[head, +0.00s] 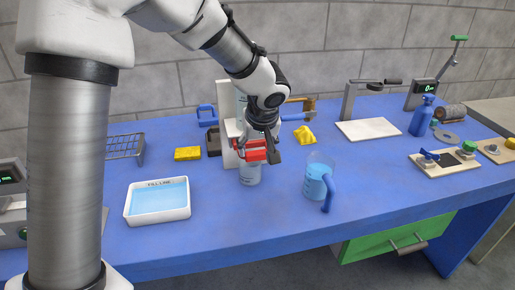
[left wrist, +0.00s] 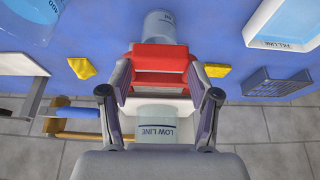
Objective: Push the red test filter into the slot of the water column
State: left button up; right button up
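The red test filter (head: 254,151) is between the fingers of my left gripper (head: 258,154), at the front of the white water column (head: 229,150). In the left wrist view the red filter (left wrist: 160,62) spans the gap between both fingertips (left wrist: 160,76), which press its sides. The column's clear vessel marked LOW LINE (left wrist: 157,128) shows behind it there. A clear beaker (head: 250,175) stands below the filter. The slot is hidden by the gripper and filter, so I cannot tell how far in the filter sits. My right gripper is not in view.
A water tray marked FILL LINE (head: 157,216) stands at front left, a jug of blue water (head: 317,180) to the right. Yellow sponge (head: 187,154), yellow cloth (head: 304,136) and wire rack (head: 125,147) lie near. The blue table front (head: 240,231) is clear.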

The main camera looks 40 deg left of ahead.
pick_arm(q)
jog(key=shift+o, duration=1.4)
jog(key=v, duration=0.7)
jog(key=shift+r, duration=0.25)
jog(key=shift+d, duration=0.1)
